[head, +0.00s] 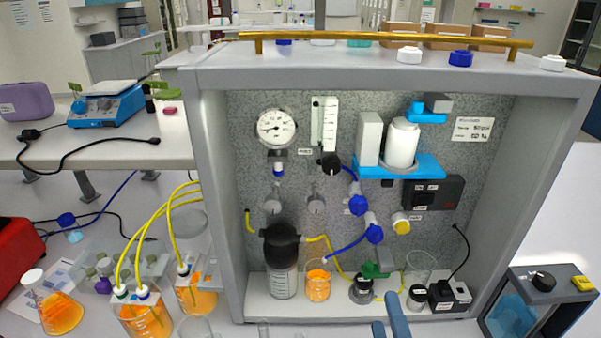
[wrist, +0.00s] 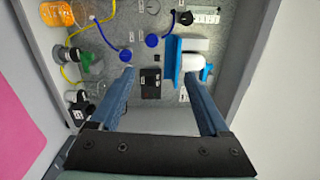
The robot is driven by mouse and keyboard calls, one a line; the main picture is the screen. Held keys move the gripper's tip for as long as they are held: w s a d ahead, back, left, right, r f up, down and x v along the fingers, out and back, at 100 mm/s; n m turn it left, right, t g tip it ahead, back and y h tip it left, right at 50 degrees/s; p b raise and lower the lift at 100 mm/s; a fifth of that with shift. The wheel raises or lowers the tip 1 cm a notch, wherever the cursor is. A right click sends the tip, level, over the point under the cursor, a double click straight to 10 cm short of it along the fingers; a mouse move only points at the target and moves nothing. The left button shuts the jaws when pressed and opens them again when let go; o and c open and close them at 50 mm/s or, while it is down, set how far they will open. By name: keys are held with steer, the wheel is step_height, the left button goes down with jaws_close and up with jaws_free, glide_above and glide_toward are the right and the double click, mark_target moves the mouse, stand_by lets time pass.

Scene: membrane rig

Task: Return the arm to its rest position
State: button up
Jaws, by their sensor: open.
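My gripper (wrist: 162,78) is open in the wrist view. Its two blue fingers are apart and nothing sits between them. They point at the membrane rig's speckled back panel, which lies beyond them. In the head view only blue finger parts of my gripper (head: 390,328) show at the bottom edge, in front of the rig (head: 218,200). The rest of my arm is out of the head view.
The rig holds a gauge (head: 276,127), a blue bracket (head: 400,168) with a white cylinder, blue valves and a beaker of orange liquid (head: 318,284). Orange flasks with yellow tubes stand at left. A blue-windowed box (head: 515,318) stands at lower right.

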steer(key=w+a+r+n+t+b, duration=0.1)
steer(key=w+a+r+n, duration=0.1)
steer(key=r+n, duration=0.3)
steer(key=w+a+r+n+t+y, duration=0.1)
steer(key=w+a+r+n, duration=0.1)
steer(key=r, duration=0.5)
steer(key=w+a+r+n+t+b, duration=0.1)
steer(key=w+a+r+n, duration=0.1)
steer(key=w+r+n, duration=0.3)
steer(key=s+a+r+n+t, duration=0.2)
steer(key=s+r, duration=0.1)
steer(key=r, duration=0.4)
steer(key=s+a+r+n+t+h, duration=0.1)
steer(key=s+r+n+t, duration=0.1)
steer(key=s+r, duration=0.2)
steer(key=s+a+r+n+t+b, duration=0.1)
steer(key=s+r, duration=0.3)
steer(key=r, duration=0.6)
steer(key=shift+a+r+n+t, duration=0.4)
steer(key=shift+a+n+t, duration=0.1)
steer(key=shift+a+n, duration=0.35)
